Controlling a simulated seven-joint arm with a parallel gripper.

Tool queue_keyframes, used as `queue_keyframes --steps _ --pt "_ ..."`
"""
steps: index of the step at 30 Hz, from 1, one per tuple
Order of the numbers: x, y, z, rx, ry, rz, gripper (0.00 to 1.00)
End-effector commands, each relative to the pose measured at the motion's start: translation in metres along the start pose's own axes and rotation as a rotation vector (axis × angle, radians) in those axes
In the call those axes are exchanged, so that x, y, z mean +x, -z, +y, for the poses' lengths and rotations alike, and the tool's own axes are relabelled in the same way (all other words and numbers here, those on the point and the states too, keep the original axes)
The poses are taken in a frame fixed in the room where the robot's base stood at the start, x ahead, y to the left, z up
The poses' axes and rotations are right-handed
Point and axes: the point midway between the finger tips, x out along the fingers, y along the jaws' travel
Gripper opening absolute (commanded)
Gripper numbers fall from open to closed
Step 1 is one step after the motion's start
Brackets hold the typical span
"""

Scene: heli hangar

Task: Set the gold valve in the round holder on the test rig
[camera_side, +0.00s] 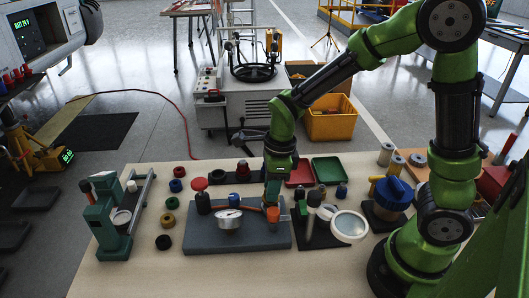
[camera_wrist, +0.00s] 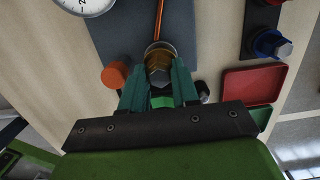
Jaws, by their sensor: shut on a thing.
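My gripper (camera_side: 273,200) is low over the right part of the grey test rig (camera_side: 200,241). In the wrist view, my gripper's teal fingers (camera_wrist: 158,88) are shut on the gold valve (camera_wrist: 158,68), which shows a hexagonal brass end. The rig plate (camera_wrist: 178,20) lies below it. The valve is mostly hidden behind the fingers in the side view. The rig's pressure gauge (camera_side: 229,218) and orange cap (camera_side: 273,214) are close by; the cap also shows beside the left finger (camera_wrist: 115,74).
A red-topped black post (camera_side: 202,200) stands on the rig's left. Red (camera_side: 299,174) and green (camera_side: 327,170) trays lie behind. A magnifier (camera_side: 349,227) and upright tools are to the right. A green stand (camera_side: 110,218) and loose rings are left. The front table strip is clear.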

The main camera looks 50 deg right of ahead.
Motion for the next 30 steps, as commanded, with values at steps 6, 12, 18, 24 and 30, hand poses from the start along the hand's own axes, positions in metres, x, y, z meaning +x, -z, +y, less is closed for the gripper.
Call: queue_keyframes --steps 6,12,18,24,30 --pt "0.004 0.001 0.0 0.0 0.0 0.0 0.03" --pt "0.008 0.001 0.0 0.0 0.0 0.001 0.03" --pt "0.011 0.002 0.0 0.0 0.0 0.001 0.03" --pt "0.015 0.002 0.0 0.0 0.0 0.0 0.03" --pt "0.017 0.002 0.0 0.0 0.0 0.0 0.37"
